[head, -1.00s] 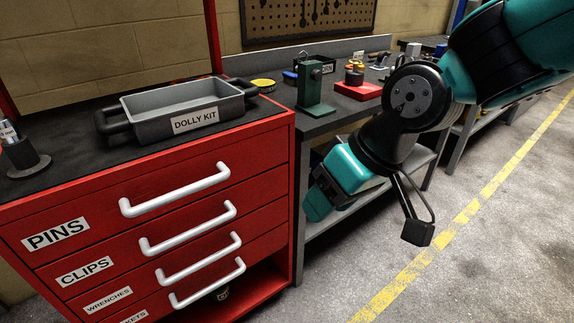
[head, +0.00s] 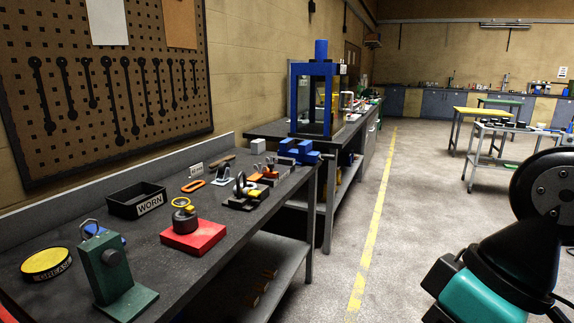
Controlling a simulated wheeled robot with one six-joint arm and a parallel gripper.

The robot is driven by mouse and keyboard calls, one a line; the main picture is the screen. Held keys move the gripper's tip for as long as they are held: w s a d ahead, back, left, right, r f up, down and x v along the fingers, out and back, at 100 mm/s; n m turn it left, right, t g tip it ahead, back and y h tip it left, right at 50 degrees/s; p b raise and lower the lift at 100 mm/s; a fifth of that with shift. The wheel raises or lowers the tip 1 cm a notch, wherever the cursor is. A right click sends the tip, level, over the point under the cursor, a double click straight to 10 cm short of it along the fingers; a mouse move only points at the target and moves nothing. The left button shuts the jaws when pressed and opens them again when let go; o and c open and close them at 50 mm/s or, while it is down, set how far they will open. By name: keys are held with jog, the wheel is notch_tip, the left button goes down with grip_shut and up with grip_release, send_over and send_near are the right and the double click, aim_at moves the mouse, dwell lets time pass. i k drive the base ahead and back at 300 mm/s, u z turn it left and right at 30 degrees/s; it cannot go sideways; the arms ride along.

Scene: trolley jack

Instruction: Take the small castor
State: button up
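I cannot make out the small castor for certain. A small silver-and-dark bracketed piece (head: 222,175) on the workbench could be a castor, but it is too small to tell. A dark fixture with a yellow part (head: 246,193) sits just in front of it. My arm reaches in at the lower right, over the floor and well apart from the bench. My gripper's fingers are outside the picture.
The workbench (head: 150,255) holds a tray marked WORN (head: 137,203), a green stand (head: 118,275), a yellow grease tin (head: 46,263), a red block (head: 193,238), an orange link (head: 193,186) and a blue vise (head: 299,152). A blue press (head: 318,68) stands beyond. The floor aisle is clear.

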aim_at(224, 169)
jog(key=z, duration=0.4)
jog(key=i, duration=1.95)
jog(key=u, duration=1.15)
jog(key=i, duration=0.8)
jog(key=u, duration=0.65)
jog(key=i, duration=0.5)
